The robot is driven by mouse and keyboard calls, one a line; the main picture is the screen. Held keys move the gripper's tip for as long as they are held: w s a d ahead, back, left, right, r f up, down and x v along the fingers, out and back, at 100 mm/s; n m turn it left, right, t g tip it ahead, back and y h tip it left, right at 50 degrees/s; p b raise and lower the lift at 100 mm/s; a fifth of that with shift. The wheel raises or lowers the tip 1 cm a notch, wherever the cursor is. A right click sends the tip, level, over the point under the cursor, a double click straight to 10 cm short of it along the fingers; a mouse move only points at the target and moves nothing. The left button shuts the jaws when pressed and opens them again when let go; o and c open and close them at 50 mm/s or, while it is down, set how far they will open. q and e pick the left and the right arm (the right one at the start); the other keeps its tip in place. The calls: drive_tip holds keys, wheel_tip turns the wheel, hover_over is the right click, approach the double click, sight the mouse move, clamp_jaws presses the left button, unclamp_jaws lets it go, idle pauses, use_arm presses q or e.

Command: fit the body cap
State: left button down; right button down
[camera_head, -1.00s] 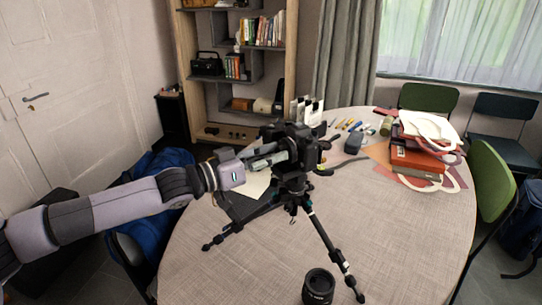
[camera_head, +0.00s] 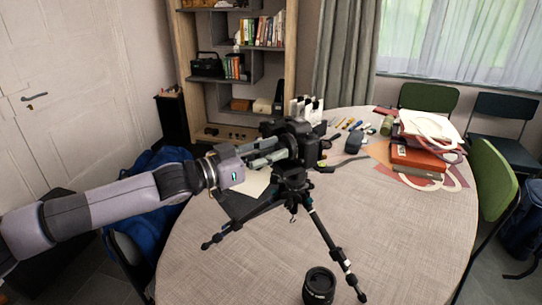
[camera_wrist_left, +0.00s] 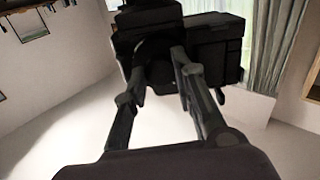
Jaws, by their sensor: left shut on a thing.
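A black camera body (camera_head: 308,139) sits on top of a black tripod (camera_head: 294,182) that stands on the table. My left gripper (camera_head: 287,147) reaches in from the left, its fingertips at the front of the camera. In the left wrist view, the two fingers (camera_wrist_left: 160,72) are on either side of a dark round piece, apparently the body cap (camera_wrist_left: 157,76), against the camera body (camera_wrist_left: 212,48). The cap is dark on dark, so I cannot tell whether it is seated on the mount. My right gripper is not in view.
A black lens (camera_head: 318,286) stands upright near the table's front edge. A dark flat item (camera_head: 238,205) lies behind the tripod legs. Pens, a stack of books (camera_head: 418,158) and papers lie at the back right. The round table (camera_head: 400,235) is clear at the front right.

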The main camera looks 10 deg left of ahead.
use_arm(q)
drive_tip(key=m+b, duration=0.1)
drive_tip(key=m, duration=0.1)
drive_tip(key=shift+m, duration=0.3)
idle(0.5)
